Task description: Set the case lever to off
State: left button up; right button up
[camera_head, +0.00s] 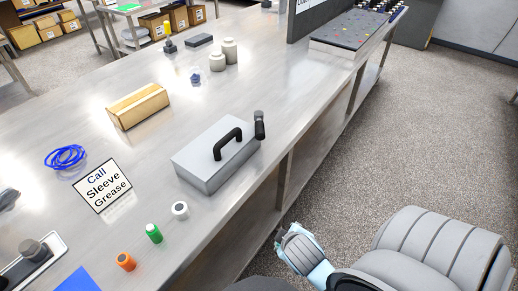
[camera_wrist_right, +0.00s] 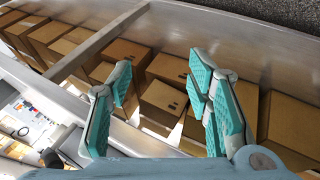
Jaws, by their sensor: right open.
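The grey case (camera_head: 207,165) lies flat on the steel bench near its right edge, with a black handle (camera_head: 228,142) on top. A black lever (camera_head: 259,124) stands upright at the case's far right corner. I see no off marking on it. My right gripper (camera_head: 298,243) is beyond the bench edge, below and to the right of the case and apart from it. In the right wrist view its teal-padded fingers (camera_wrist_right: 163,95) are open, with nothing between them. The wrist view does not show the case or lever. My left gripper is not in view.
Cardboard boxes (camera_wrist_right: 165,103) fill a shelf in the wrist view.

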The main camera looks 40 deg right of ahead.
jog(key=w+d+r+n+t+h, duration=0.3)
jog(key=w+d+r+n+h, duration=0.15)
jog(key=w+d+n, duration=0.2)
jog(key=n+t+h, duration=0.2)
jog(key=n+t, duration=0.4)
jog(key=n, duration=0.9)
send_near(259, 122)
jog(key=x, duration=0.3)
jog(key=f+b+x, duration=0.1)
jog(key=x, duration=0.3)
jog(key=b+x, duration=0.1)
jog(key=x, duration=0.3)
jog(key=shift+s+f, duration=0.1)
jog(key=shift+f, duration=0.3)
jog(key=shift+d+r, duration=0.1)
grip_shut()
